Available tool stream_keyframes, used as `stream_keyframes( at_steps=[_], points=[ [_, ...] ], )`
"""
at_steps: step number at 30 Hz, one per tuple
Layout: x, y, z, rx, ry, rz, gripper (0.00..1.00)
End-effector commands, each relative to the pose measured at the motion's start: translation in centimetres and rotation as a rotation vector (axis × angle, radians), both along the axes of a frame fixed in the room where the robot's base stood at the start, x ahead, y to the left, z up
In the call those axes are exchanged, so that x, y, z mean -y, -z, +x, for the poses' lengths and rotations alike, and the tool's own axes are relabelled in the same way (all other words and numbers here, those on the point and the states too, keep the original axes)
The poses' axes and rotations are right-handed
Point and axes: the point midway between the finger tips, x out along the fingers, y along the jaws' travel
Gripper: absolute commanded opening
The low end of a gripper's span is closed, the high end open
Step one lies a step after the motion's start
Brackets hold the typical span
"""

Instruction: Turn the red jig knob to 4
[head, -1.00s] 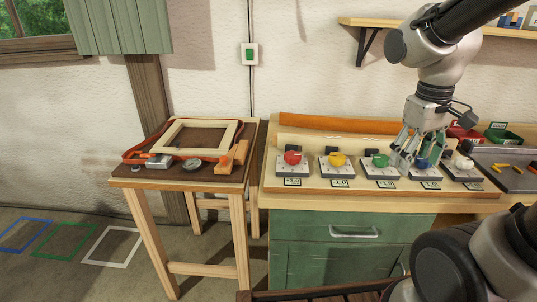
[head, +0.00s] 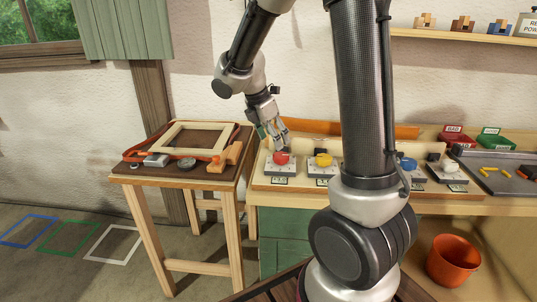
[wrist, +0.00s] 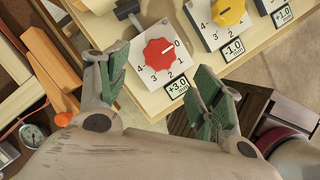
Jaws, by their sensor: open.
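The red knob (head: 282,158) sits on a white plate at the left end of the knob row. In the wrist view the red knob (wrist: 160,54) is scalloped, with a small white mark that seems to point toward the 0. Numbers 0 to 4 run around it, with 4 at the left. Its tag (wrist: 178,87) reads +3.0. My gripper (head: 274,138) is over the red knob in the head view. In the wrist view my gripper (wrist: 158,88) is open and empty, its green-padded fingers apart on either side below the knob, not visibly touching it.
The yellow knob (head: 322,160) is just right of the red one, its tag reading -1.0. Blue (head: 407,163) and white (head: 451,164) knobs stand farther right. A side table (head: 123,180) with a wooden frame (head: 200,127) and clamps is at the left. My arm hides part of the bench.

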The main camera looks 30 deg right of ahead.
Motion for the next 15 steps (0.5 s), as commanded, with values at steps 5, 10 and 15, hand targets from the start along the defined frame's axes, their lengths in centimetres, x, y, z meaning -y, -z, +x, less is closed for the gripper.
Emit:
stream_keyframes(
  at_steps=[5,10,15],
  points=[
    [0.0,0.2,0.1,-0.026,-0.070,-0.004,0.66],
    [0.8,2.1,0.1,-0.033,-0.077,-0.005,0.66],
    [2.0,4.9,0.3,-0.034,-0.077,-0.004,0.66]
  ],
)
